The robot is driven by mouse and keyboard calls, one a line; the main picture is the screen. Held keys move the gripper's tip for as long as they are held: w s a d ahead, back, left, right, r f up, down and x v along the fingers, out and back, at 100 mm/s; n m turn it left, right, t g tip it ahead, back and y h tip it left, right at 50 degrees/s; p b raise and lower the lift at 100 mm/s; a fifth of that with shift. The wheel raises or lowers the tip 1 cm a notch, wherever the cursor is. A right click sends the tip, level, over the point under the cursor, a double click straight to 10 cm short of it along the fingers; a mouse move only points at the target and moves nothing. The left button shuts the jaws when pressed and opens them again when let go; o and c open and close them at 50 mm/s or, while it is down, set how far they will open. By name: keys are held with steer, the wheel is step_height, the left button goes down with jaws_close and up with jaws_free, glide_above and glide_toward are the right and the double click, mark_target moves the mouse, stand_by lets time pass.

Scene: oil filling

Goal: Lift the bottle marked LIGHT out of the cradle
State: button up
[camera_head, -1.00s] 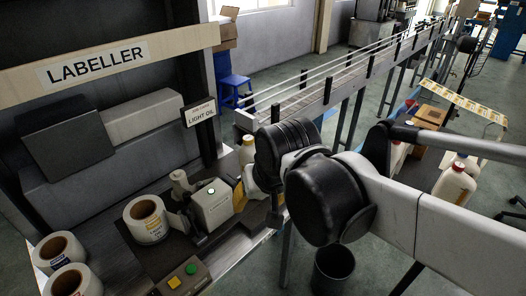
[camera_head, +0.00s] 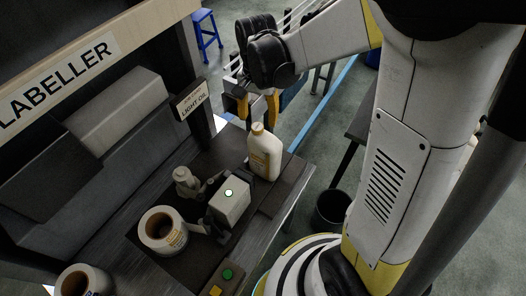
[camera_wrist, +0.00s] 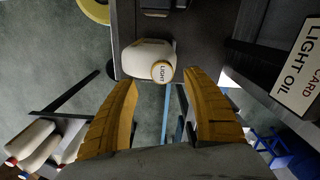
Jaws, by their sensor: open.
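My gripper (camera_head: 257,112) has yellow fingers spread apart and empty, behind and above the bottle in the head view. In the wrist view, my gripper (camera_wrist: 160,88) has the cap just ahead of and between its fingertips, apart from them.
A label roll (camera_head: 162,230) and the grey labelling head (camera_head: 231,201) stand left of the bottle. The LIGHT OIL sign (camera_head: 192,100) on its post is close to my gripper. A black bin (camera_head: 332,208) is on the floor. Other bottles (camera_wrist: 35,140) show at lower left.

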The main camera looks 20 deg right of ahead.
mark_target(257, 127)
steer(key=f, duration=0.2)
steer(key=f+b, duration=0.1)
steer(key=f, duration=0.2)
steer(key=shift+a+f, duration=0.2)
steer(key=shift+f, duration=0.05)
steer(key=shift+r, duration=0.1)
jaws_close()
